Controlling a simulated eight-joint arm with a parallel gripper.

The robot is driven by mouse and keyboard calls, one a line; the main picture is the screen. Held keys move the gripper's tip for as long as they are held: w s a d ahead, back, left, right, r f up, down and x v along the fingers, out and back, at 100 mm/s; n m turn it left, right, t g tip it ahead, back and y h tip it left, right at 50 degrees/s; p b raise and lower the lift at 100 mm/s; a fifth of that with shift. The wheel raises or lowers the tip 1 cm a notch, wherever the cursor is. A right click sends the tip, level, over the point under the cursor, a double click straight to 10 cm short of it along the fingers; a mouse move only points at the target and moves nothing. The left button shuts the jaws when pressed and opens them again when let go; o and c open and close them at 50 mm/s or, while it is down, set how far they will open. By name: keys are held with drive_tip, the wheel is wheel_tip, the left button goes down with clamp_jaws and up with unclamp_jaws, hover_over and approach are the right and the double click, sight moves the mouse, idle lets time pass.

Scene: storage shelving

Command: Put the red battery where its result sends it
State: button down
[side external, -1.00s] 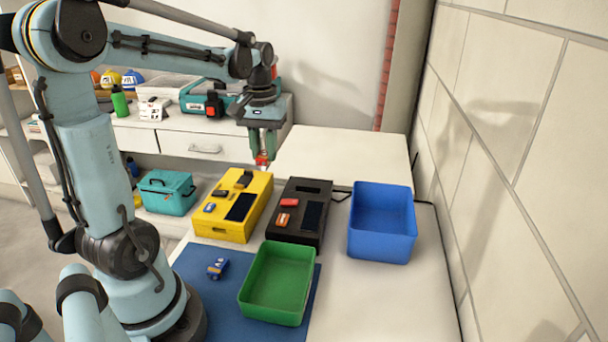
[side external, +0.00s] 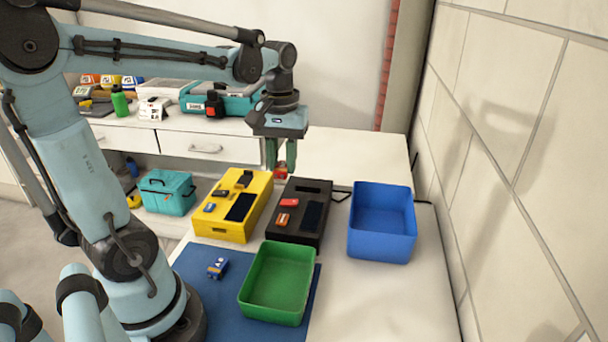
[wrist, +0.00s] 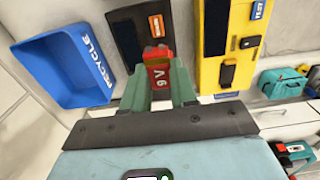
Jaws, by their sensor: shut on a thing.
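My gripper (side external: 281,167) is shut on the red battery (side external: 281,170) and holds it behind and above the black box (side external: 298,236). In the wrist view the red battery (wrist: 160,72), marked 9V, sits between the fingers (wrist: 160,90). The yellow tester (side external: 232,228), labelled TEST in the wrist view (wrist: 228,75), stands left of the black box in the side view. Its dark screen (side external: 240,207) shows no readable result. The blue bin (side external: 382,245) stands at the right and reads RECYCLE in the wrist view (wrist: 75,85). A green bin (side external: 272,307) stands in front.
A blue and yellow battery (side external: 218,268) lies on the blue mat (side external: 215,300), left of the green bin. A teal case (side external: 168,192) stands left of the yellow tester. The white worktop is clear in front of the blue bin. A tiled wall (side external: 540,180) closes the right side.

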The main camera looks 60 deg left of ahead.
drive_tip(key=s+d+f, duration=0.2)
drive_tip(key=s+d, duration=0.2)
drive_tip(key=d, duration=0.5)
approach(286, 293)
drive_tip(key=shift+f, duration=1.05)
drive_tip(key=c, duration=0.8)
unclamp_jaws()
drive_tip(key=shift+r, duration=0.15)
wheel_tip(286, 293, up, 12)
